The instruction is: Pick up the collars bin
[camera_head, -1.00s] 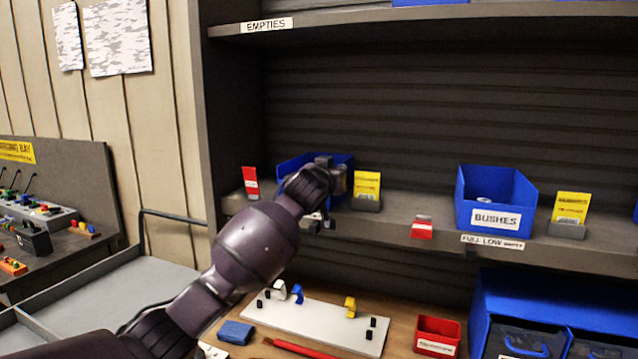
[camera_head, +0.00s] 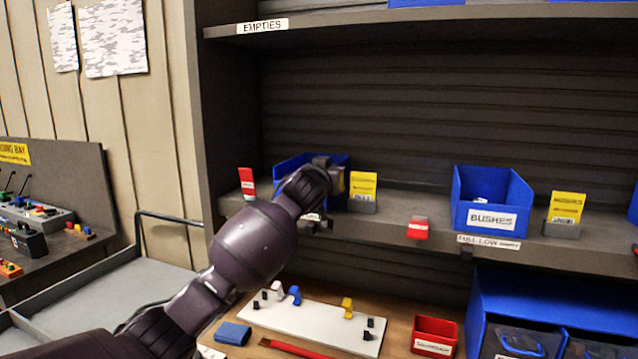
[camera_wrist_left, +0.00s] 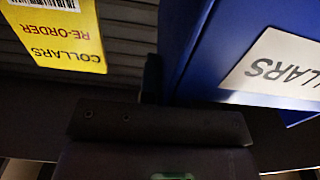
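The collars bin (camera_head: 287,170) is a blue open bin on the middle shelf at the left, partly hidden behind my left gripper (camera_head: 328,182). In the left wrist view the bin (camera_wrist_left: 205,55) fills the upper right, and its white label, upside down, reads "...LLARS". A dark finger of my left gripper (camera_wrist_left: 153,82) stands right beside the bin's blue wall. The second finger is not clearly seen, so I cannot tell whether the wall is between the fingers or gripped. My right gripper is not in view.
A yellow collars re-order card (camera_head: 363,187) stands just right of the bin, and a red card (camera_head: 246,184) stands left of it. The bushes bin (camera_head: 488,205) is farther right. Below are a white fixture board (camera_head: 325,330) and a small red bin (camera_head: 434,338).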

